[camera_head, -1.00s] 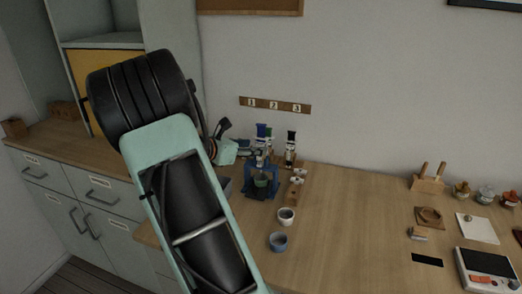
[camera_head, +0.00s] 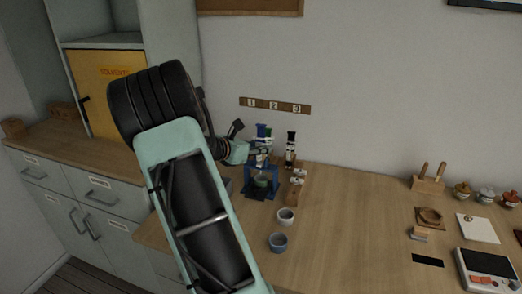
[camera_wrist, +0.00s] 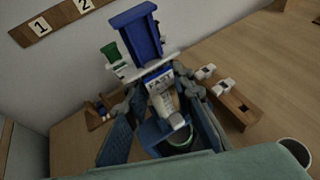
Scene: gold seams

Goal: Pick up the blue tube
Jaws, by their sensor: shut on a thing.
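My gripper (camera_wrist: 158,92) has a finger on each side of the labelled part and is shut on the tube. The blue stand (camera_head: 262,182) with a green-rimmed cup is below and behind the fingers. The tube's lower end is partly hidden, so I cannot tell whether it touches anything.
A green-topped tube (camera_wrist: 110,52) stands close beside the blue one. A black-topped tube (camera_head: 291,142) is to the right. A wooden block with white pieces (camera_wrist: 236,106) lies nearby. A white cup (camera_head: 286,216) and a blue-grey cup (camera_head: 278,242) stand in front.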

